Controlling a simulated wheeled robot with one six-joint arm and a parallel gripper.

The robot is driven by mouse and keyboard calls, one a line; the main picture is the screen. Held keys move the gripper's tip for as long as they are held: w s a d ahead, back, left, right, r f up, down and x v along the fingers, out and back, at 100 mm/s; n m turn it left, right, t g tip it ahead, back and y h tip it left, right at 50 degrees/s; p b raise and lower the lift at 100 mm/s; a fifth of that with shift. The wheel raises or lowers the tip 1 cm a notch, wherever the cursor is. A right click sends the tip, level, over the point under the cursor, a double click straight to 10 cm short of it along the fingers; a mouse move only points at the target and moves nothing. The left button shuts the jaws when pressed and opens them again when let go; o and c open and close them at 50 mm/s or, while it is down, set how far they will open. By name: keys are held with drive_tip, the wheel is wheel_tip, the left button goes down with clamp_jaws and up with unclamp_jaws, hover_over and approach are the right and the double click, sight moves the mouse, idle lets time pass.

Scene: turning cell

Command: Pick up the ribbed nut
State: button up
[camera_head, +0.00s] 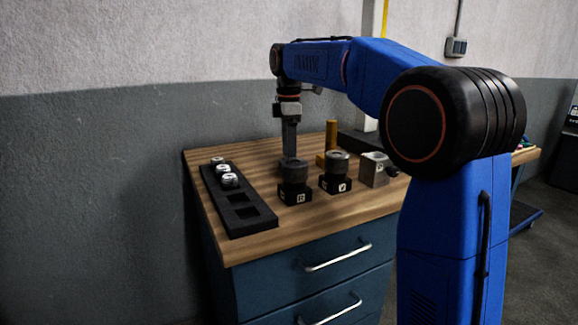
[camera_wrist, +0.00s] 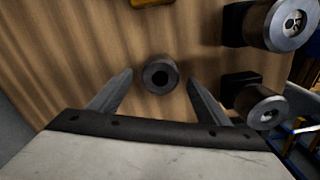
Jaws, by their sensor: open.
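The likely ribbed nut (camera_wrist: 158,75), a round grey piece with a dark centre hole, stands on the wooden top in the wrist view. Its ribs are too small to make out. My gripper (camera_wrist: 160,77) is open, with one finger to the left of the piece and one to the right, apart from it. How far the fingertips are above it is unclear. In the head view my gripper (camera_head: 289,150) points straight down behind the front black holder, and I cannot make out the nut there.
Two black holders with dark round pieces (camera_head: 294,170) (camera_head: 337,162) stand close by; both show at right in the wrist view. A black tray (camera_head: 240,213) with several small metal parts lies left. A grey block (camera_head: 374,170) and a yellow piece (camera_head: 331,140) stand right and behind.

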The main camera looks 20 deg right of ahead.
drive_tip(key=shift+f, duration=1.2)
drive_tip(key=c, duration=1.2)
drive_tip(key=shift+c, duration=0.2)
